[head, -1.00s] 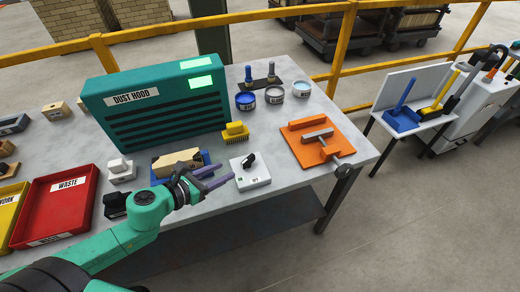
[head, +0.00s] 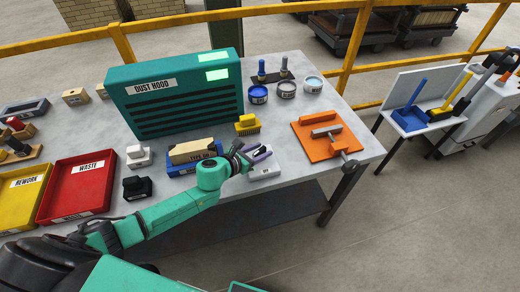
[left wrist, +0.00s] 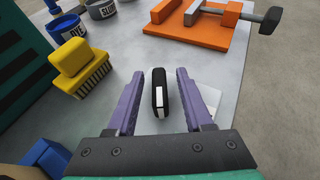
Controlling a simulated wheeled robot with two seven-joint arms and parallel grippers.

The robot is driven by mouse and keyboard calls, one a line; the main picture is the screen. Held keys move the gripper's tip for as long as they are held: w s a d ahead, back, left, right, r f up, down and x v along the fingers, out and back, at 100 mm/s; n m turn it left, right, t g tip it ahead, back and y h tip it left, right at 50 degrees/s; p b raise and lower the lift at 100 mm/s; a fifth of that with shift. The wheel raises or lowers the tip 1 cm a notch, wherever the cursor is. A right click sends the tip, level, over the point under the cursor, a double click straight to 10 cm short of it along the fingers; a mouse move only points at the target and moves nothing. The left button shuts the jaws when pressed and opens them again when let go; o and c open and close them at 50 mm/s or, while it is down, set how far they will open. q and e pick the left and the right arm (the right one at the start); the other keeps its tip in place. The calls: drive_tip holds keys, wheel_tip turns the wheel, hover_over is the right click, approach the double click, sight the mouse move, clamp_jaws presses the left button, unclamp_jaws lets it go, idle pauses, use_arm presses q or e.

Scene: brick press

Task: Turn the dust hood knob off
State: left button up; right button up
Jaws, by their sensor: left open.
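The dust hood (head: 175,95) is a teal slatted cabinet with two lit green panels, standing at the back of the table. The white knob box (head: 266,173) sits at its front right, partly covered by my left gripper (head: 258,153). In the left wrist view the black knob (left wrist: 160,92) with a white stripe stands between the two purple fingers of my left gripper (left wrist: 160,74). The fingers are open, with a gap on each side of the knob. In the head view the knob is hidden or too small to tell. My right gripper is not in view.
A yellow brush (head: 247,125) stands just behind the knob box. A brick (head: 195,151) lies in a blue holder to the left. An orange clamp plate (head: 328,140) is to the right, with dye pots (head: 286,89) behind. Red waste tray (head: 76,188) is far left.

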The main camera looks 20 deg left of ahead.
use_arm(q)
drive_tip(key=shift+s+a, duration=0.1)
clamp_jaws()
drive_tip(key=shift+n+y, duration=0.4)
drive_tip(key=shift+r+n+t+y, duration=0.1)
drive_tip(key=shift+n+t+y, duration=0.5)
drive_tip(key=shift+n+y, duration=0.2)
drive_tip(key=n+y+p, duration=0.1)
drive_tip(key=n+y, duration=0.3)
drive_tip(key=y, duration=0.1)
drive_tip(key=shift+t+p, duration=0.3)
drive_tip(key=shift+p, duration=0.05)
drive_tip(key=n+y, duration=0.3)
drive_tip(key=shift+g, duration=0.4)
drive_tip(key=shift+n+g+y+b, duration=0.4)
drive_tip(key=shift+n+g+y, duration=0.2)
drive_tip(key=shift+n+y, duration=0.8)
